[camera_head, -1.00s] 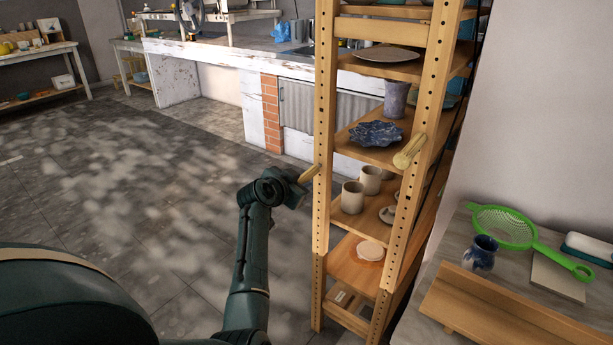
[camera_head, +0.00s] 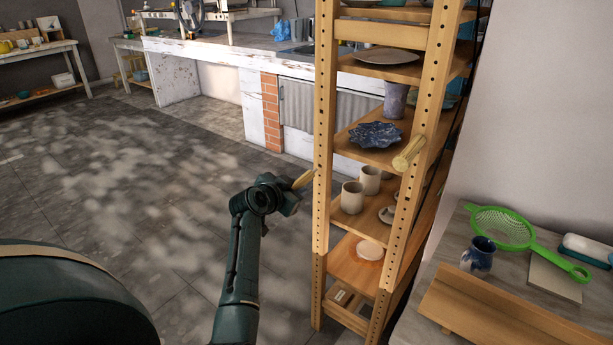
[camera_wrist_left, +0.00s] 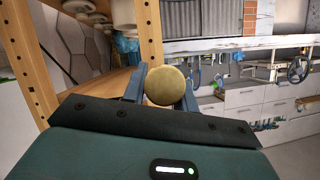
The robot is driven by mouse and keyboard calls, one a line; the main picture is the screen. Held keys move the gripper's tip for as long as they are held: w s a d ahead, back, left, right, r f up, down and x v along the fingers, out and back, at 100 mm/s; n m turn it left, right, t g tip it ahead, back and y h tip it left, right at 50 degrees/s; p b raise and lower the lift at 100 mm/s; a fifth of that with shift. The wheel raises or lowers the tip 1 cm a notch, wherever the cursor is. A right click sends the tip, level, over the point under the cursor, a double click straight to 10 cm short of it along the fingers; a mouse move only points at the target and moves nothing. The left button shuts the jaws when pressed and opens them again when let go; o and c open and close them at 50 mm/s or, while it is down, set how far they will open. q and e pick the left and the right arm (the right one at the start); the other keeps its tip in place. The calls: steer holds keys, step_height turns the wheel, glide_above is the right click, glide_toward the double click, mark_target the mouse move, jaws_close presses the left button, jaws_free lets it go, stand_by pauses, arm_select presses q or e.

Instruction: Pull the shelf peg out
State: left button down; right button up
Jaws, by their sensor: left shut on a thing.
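My left gripper (camera_head: 292,188) is shut on a pale wooden shelf peg (camera_head: 303,179), just left of the shelf's front left post (camera_head: 322,130). The peg points up and right, and its far end is close to the post's edge. I cannot tell whether its tip is still in a hole. In the left wrist view, the peg's round end (camera_wrist_left: 165,86) sits between the two fingers of the left gripper (camera_wrist_left: 163,92). My right gripper is not in view.
The wooden shelf holds a blue wavy dish (camera_head: 375,135), beige cups (camera_head: 352,197), a vase (camera_head: 395,99) and plates. A table at the right carries a green strainer (camera_head: 503,228) and a blue cup (camera_head: 479,256). The floor (camera_head: 150,190) left of the shelf is clear.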

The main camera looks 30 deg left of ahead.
arm_select(q)
steer(key=shift+s+p, duration=0.3)
steer(key=shift+s, duration=0.6)
steer(key=shift+s+a+f+p, duration=0.15)
steer(key=shift+s+p, duration=0.45)
steer(key=shift+s, duration=0.9)
